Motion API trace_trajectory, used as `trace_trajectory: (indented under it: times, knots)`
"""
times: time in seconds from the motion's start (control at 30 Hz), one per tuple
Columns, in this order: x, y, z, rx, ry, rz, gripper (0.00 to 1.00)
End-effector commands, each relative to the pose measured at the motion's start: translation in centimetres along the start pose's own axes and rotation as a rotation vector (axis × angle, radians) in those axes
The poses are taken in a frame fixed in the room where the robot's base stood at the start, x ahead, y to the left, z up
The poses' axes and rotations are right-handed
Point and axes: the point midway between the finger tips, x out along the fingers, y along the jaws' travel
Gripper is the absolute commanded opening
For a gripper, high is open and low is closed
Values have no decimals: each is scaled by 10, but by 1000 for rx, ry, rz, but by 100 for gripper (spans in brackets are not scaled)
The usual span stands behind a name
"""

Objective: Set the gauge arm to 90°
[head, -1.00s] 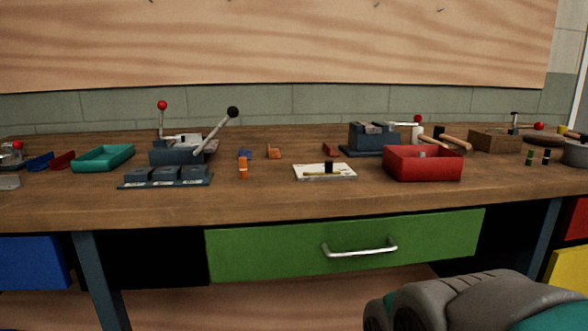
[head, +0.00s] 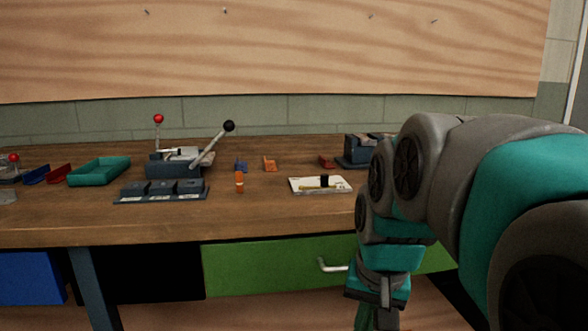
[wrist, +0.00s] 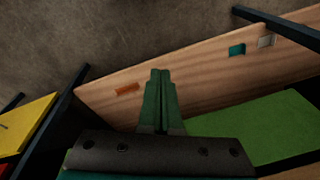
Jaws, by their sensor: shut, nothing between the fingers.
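The gauge looks to be the white plate (head: 301,187) lying flat on the bench, right of centre in the head view. A thin brass-coloured arm (head: 312,187) lies along it, with an upright black knob (head: 325,181) near its middle; its angle marks are too small to read. My gripper (wrist: 160,72) is shut and empty in the wrist view, pointing at a wooden surface below the bench. In the head view it hangs in front of the green drawer, below and right of the gauge, its tips cut off by the frame's bottom edge.
The green drawer (head: 260,268) has a metal handle. A lever fixture with a black ball (head: 229,126), a dark block tray (head: 160,192) and an orange piece (head: 239,182) stand left of the gauge. My arm hides the bench's right side.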

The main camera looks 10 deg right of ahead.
Motion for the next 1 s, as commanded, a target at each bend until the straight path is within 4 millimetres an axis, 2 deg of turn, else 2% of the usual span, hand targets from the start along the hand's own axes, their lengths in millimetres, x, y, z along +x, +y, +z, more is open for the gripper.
trace_trajectory:
  times: [0.03,0.1,0.3,0.43,0.6,0.7,0.8,1.0]
  knots:
    - [-21,-6,-22,45,42,-15,0]
    - [-47,-14,-48,105,95,-39,0]
    - [-125,-32,-112,258,242,-109,0]
    - [-172,-43,-144,334,329,-156,0]
    - [-212,-52,-166,395,397,-200,0]
    - [-223,-55,-170,410,414,-212,0]
    - [-225,-56,-173,416,421,-217,0]
    - [-203,-59,-182,416,417,-214,0]
